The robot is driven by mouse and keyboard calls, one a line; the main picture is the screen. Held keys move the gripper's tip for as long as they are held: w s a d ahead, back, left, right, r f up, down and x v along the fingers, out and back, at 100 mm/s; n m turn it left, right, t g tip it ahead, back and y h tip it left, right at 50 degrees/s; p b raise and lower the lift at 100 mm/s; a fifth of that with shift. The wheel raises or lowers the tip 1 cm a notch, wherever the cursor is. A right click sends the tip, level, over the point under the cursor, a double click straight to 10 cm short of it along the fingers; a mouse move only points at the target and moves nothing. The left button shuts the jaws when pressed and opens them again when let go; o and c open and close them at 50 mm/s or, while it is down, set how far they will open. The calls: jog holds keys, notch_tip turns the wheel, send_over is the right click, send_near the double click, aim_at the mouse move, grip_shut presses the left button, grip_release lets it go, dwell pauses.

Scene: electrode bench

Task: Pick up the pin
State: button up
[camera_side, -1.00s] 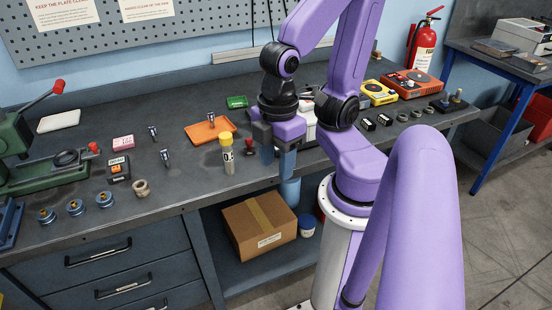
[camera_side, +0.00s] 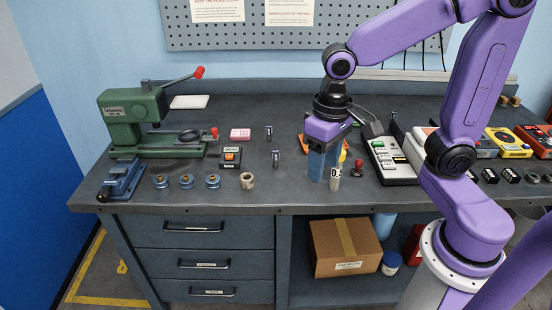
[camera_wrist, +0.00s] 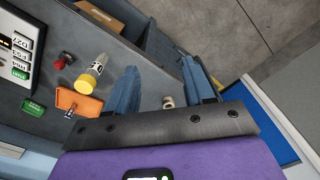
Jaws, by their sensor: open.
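My gripper (camera_side: 325,178) is open and empty above the bench, fingers pointing down. Both fingers (camera_wrist: 160,82) show apart in the wrist view. I cannot tell for sure which thing is the pin. Two small dark-and-silver upright pieces, one nearer (camera_side: 276,158) and one farther back (camera_side: 269,131), stand left of my gripper in the side view and are too small to make out.
A green press (camera_side: 150,125) stands farther left. An orange tray (camera_wrist: 78,103) and red-knobbed piece (camera_side: 358,168) are near the tube.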

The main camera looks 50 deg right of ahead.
jog(key=w+m, duration=0.7)
jog(key=w, duration=0.1)
jog(key=m, duration=1.9)
send_over(276, 151)
jog(key=f, duration=0.2)
notch_tip(276, 151, down, 16)
jog(key=shift+a, duration=0.1)
grip_shut()
